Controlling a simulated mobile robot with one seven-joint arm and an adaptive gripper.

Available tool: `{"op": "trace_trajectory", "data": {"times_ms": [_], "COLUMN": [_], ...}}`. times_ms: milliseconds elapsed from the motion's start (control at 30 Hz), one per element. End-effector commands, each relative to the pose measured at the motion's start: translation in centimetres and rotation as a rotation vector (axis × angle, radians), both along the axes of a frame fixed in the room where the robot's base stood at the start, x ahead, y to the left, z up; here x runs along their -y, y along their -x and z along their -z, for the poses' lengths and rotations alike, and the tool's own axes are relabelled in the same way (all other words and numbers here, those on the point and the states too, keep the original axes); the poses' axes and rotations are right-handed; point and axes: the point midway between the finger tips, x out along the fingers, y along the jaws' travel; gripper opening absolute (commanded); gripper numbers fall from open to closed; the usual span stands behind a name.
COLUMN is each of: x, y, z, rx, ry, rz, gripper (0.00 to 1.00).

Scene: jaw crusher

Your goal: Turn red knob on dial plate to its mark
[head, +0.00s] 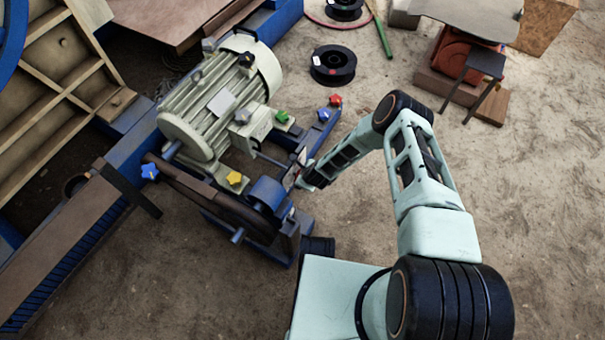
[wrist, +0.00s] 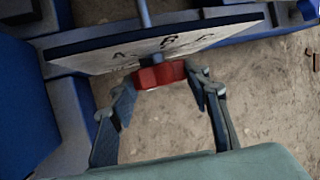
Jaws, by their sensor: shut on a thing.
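The red knob (wrist: 160,74) sits at the near face of the pale dial plate (wrist: 100,60), between my fingertips in the wrist view. The plate carries black letters, seen at a steep slant and hard to read. A small dark piece stands at the top of the knob. My gripper (wrist: 161,80) is shut on the knob, one finger at each side. In the head view my gripper (head: 303,180) is at the dial plate (head: 290,177) on the machine's right side, and the knob is hidden or too small to make out. Its pointing direction is unclear.
A pale motor (head: 215,100) stands on the blue frame behind the plate. Star knobs stand nearby: yellow (head: 235,178), green (head: 282,117), blue (head: 149,171) and another red one (head: 335,100). A black spool (head: 333,65) lies beyond. The floor to the right is partly clear.

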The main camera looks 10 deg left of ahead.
Motion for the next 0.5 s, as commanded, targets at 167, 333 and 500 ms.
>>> {"op": "trace_trajectory", "data": {"times_ms": [167, 333, 500], "x": [-0.04, -0.09, -0.10], "y": [0.40, 0.40, 0.42], "z": [0.25, 0.25, 0.27], "rx": [0.084, 0.141, 0.170], "ry": [0.031, 0.050, 0.060], "rz": [-0.001, -0.001, -0.002], "gripper": [0.20, 0.20, 0.20]}}
